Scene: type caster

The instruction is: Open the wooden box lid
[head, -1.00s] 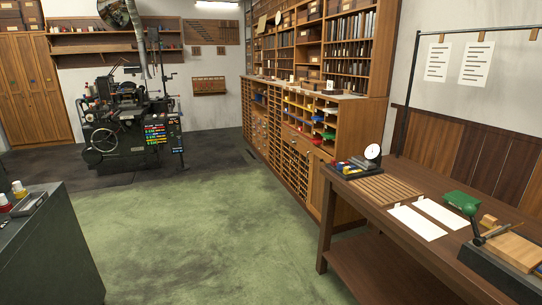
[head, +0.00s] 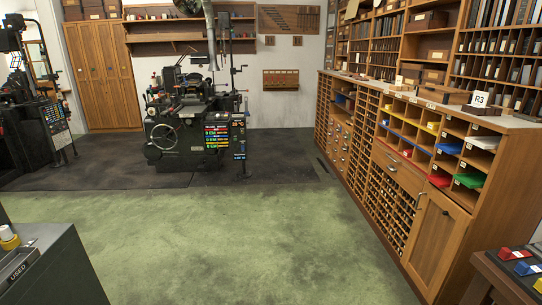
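A low wooden box (head: 449,95) sits on top of the long wooden cabinet (head: 436,222) at the right, near its front end. It looks closed, but it is small in view and I cannot be sure of its lid. More brown boxes (head: 427,20) stand on the shelves above, so I cannot tell for certain which box is the task's. Neither of my grippers is in view.
The green floor (head: 220,235) ahead is clear. A dark cabinet (head: 55,270) is at the lower left, a table (head: 505,280) at the lower right. A black press (head: 190,125) stands at the back.

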